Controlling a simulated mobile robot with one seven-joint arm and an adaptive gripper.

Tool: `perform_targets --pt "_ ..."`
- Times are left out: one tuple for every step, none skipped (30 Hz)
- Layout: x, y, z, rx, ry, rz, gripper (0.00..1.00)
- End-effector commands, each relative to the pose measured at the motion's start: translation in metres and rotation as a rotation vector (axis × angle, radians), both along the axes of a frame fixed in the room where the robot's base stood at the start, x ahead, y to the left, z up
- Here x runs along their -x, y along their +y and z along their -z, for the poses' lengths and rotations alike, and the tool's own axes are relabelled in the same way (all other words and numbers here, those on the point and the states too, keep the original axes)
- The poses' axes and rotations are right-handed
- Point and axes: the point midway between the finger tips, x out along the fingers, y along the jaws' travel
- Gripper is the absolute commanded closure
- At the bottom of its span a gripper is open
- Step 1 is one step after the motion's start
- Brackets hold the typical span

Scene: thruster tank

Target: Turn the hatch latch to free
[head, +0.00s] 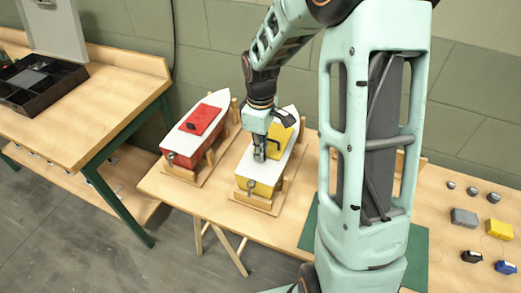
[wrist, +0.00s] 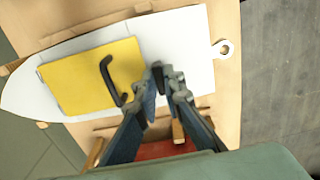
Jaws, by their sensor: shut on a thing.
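The yellow hatch (wrist: 88,72) with its black handle (wrist: 112,82) lies on the white deck of the yellow boat (head: 262,188). The hatch also shows in the head view (head: 279,138). My gripper (wrist: 165,80) reaches down over the deck beside the hatch's edge, on the side toward the ring end; it also shows in the head view (head: 259,156). Its fingertips are close together and shut on the hatch latch, which they almost wholly hide. I cannot tell which way the latch is turned. The hatch looks flat on the deck.
The red boat (head: 185,165) with a red hatch (head: 201,119) stands to the left in a wooden cradle. Small blocks, such as a yellow one (head: 499,229), lie on the bench at right. A black tray (head: 42,82) is on the left bench.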

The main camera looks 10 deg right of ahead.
Motion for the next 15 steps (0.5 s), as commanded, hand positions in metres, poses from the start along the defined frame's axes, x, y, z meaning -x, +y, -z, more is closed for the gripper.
perform_targets --pt "-0.0015 0.0004 -0.0011 0.000 -0.004 -0.002 1.00" --pt "-0.0015 0.0004 -0.0012 0.000 -0.004 -0.002 1.00" --pt "-0.0016 0.0005 -0.0012 0.000 -0.004 -0.002 1.00" --pt "-0.0015 0.0005 -0.0012 0.000 -0.004 -0.002 1.00" --pt "-0.0016 0.0005 -0.0012 -0.001 -0.004 -0.002 1.00" --pt "-0.0015 0.0005 -0.0012 -0.001 -0.004 -0.002 0.91" --pt "-0.0016 0.0005 -0.0012 -0.001 -0.004 -0.002 0.87" --pt "-0.0015 0.0005 -0.0012 -0.001 -0.004 -0.001 0.84" --pt "-0.0013 0.0005 -0.0011 0.000 -0.004 -0.001 0.80" --pt "-0.0012 0.0005 -0.0010 0.000 -0.004 -0.001 0.76" --pt "-0.0011 0.0004 -0.0009 0.000 -0.003 -0.001 0.74" --pt "-0.0010 0.0004 -0.0008 0.000 -0.003 -0.001 0.74" --pt "-0.0009 0.0004 -0.0007 0.000 -0.002 0.000 0.74" --pt "-0.0008 0.0004 -0.0006 0.000 -0.002 0.000 0.74" --pt "-0.0007 0.0003 -0.0005 0.000 -0.001 0.000 0.74"
